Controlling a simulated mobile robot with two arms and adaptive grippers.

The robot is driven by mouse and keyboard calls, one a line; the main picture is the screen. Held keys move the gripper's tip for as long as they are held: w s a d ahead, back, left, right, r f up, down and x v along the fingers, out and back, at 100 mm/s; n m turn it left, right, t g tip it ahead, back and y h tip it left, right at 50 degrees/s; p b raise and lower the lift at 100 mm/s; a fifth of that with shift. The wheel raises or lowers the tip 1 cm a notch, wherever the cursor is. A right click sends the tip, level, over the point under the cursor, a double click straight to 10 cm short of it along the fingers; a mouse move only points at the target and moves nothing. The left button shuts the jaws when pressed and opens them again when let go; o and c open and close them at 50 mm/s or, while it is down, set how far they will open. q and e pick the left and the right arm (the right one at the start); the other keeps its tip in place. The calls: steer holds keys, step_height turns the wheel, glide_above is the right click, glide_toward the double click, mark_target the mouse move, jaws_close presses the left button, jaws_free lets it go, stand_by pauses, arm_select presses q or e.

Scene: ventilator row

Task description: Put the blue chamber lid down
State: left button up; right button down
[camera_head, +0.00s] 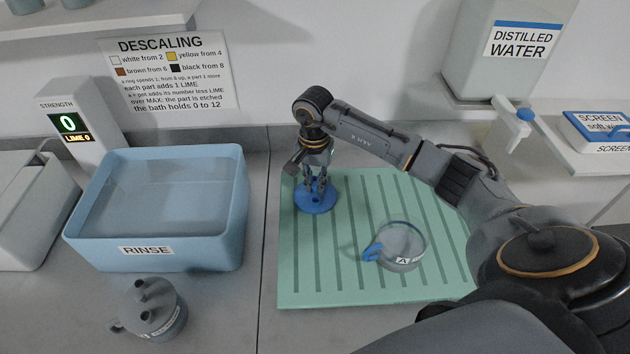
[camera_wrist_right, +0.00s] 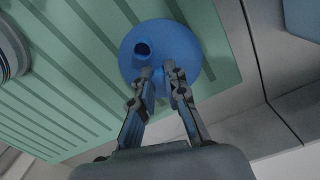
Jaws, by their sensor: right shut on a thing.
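The blue chamber lid (camera_head: 314,203) is a round blue disc at the left part of the green ribbed mat (camera_head: 375,285). My right gripper (camera_head: 317,186) points down over it. In the right wrist view the lid (camera_wrist_right: 188,45) shows a short open port (camera_wrist_right: 142,50), and my right gripper (camera_wrist_right: 160,70) is shut on a part near its middle. The fingers hide what exactly they pinch. The lid looks at or just above the mat; I cannot tell if it touches. My left gripper is not in view.
A clear chamber (camera_head: 403,246) with blue handle and label A stands on the mat. A blue RINSE tub (camera_head: 215,245) with water and a grey lidded pot (camera_head: 155,312) stand left. The mat's front left is clear.

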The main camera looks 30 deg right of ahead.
mark_target(314, 185)
steer(key=c, duration=1.8)
jaws_free()
steer(key=shift+f, duration=0.15)
steer(key=o, duration=0.4)
steer(key=shift+o, duration=0.2)
steer(key=shift+r+p, duration=0.3)
step_height(314, 185, up, 12)
steer(key=b, duration=0.4)
steer(key=shift+f, duration=0.2)
